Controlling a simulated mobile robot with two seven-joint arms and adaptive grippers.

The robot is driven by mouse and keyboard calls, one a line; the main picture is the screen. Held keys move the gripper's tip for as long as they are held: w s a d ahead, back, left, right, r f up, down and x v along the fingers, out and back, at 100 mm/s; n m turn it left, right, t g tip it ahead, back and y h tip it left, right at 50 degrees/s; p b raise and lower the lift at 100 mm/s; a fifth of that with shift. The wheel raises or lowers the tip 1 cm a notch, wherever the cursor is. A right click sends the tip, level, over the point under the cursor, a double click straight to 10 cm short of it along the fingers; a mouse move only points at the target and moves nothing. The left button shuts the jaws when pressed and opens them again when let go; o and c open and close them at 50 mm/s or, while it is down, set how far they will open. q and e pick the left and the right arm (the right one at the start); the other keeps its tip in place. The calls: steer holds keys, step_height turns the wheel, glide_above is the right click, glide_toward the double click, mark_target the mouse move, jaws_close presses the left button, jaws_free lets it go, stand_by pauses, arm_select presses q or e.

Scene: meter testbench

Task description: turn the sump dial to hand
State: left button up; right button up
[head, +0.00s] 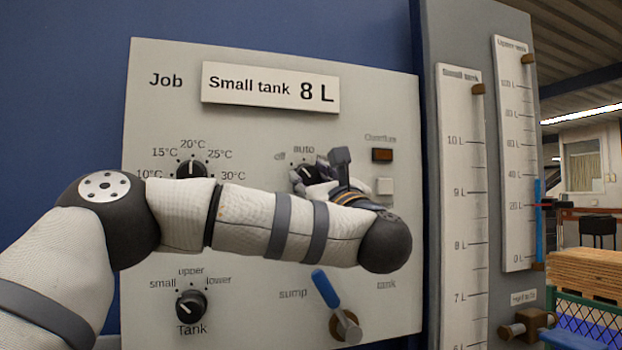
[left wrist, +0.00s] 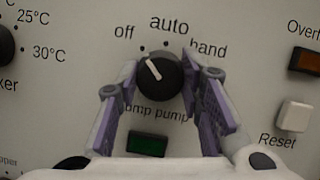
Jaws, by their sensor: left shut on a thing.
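The sump dial (left wrist: 160,82) is a round black knob with a white pointer line. In the left wrist view it sits under the labels off, auto and hand, and its pointer leans up and left, toward the off mark. My left gripper (left wrist: 161,74) is shut on the dial, with one purple-grey finger on each side of it. In the head view the left gripper (head: 318,180) is at the panel, and the dial (head: 305,172) is partly hidden by it. My right gripper is not in view.
A temperature dial (head: 191,168) is to the left and a tank dial (head: 191,304) lower left. A blue-handled lever (head: 326,289) is below my arm. A brown overflow lamp (head: 382,155) and a white reset button (head: 384,186) are close on the right. Tall gauges stand beyond.

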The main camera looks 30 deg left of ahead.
arm_select(q)
steer(key=m+t+h, duration=0.1)
steer(key=m, duration=0.2)
steer(key=m+t+h, duration=0.1)
steer(key=m+t, duration=0.1)
steer(key=m, duration=0.2)
steer(key=shift+s+h, duration=0.1)
steer(key=shift+h, duration=0.2)
steer(key=m+h, duration=0.1)
steer(key=m, duration=0.2)
steer(key=m+t+h, duration=0.1)
steer(key=m+h, duration=0.1)
steer(key=m, duration=0.1)
steer(key=shift+a, duration=0.1)
steer(key=m+h, duration=0.2)
steer(key=m, duration=0.4)
steer(key=shift+r, duration=0.1)
steer(key=shift+m+h, duration=1)
steer(key=shift+m, duration=1.3)
steer(key=o, duration=1.2)
steer(key=shift+c, duration=0.2)
